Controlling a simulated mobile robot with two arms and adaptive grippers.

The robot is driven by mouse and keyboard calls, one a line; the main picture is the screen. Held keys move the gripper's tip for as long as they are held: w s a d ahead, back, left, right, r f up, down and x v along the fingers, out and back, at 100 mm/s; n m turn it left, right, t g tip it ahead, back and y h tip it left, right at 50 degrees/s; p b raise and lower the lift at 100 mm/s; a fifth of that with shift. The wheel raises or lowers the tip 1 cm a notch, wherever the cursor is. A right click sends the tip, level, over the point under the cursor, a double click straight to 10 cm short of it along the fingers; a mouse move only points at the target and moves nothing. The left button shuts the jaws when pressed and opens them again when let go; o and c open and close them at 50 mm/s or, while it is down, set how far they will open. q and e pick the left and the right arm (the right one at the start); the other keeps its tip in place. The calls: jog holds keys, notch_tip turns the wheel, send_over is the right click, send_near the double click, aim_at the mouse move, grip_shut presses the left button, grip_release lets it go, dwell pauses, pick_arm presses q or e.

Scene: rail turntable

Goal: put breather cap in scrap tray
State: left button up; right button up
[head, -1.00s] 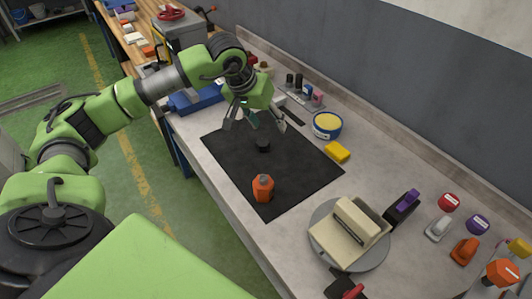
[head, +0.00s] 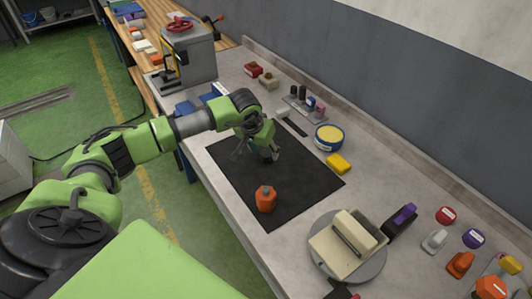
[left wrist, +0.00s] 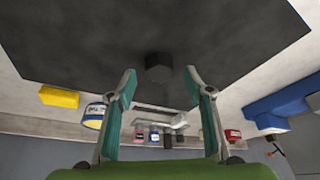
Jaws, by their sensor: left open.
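A small black cap (left wrist: 158,68), which I take for the breather cap, stands on the black mat (head: 300,185). My left gripper (left wrist: 160,84) is open, and in the left wrist view the cap lies ahead, between the line of its two fingertips, with nothing gripped. In the head view the left gripper (head: 257,152) hangs low over the mat and largely hides the cap. A blue tray-like thing (head: 186,106) lies left of the mat, partly behind my left arm; I cannot tell if it is the scrap tray. My right gripper is not in view.
A yellow block (head: 338,164) and a blue-and-yellow tub (head: 329,137) are to the right. A round turntable (head: 335,267) bears a beige part. A grey machine (head: 187,55) stands at the back left.

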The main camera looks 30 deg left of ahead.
aim_at(266, 156)
pick_arm(q)
jog(key=shift+p+x, duration=0.35)
jog(key=shift+x, duration=1.1)
jog(key=c, duration=1.1)
jog(key=shift+c, duration=0.4)
jog(key=shift+r, duration=0.2)
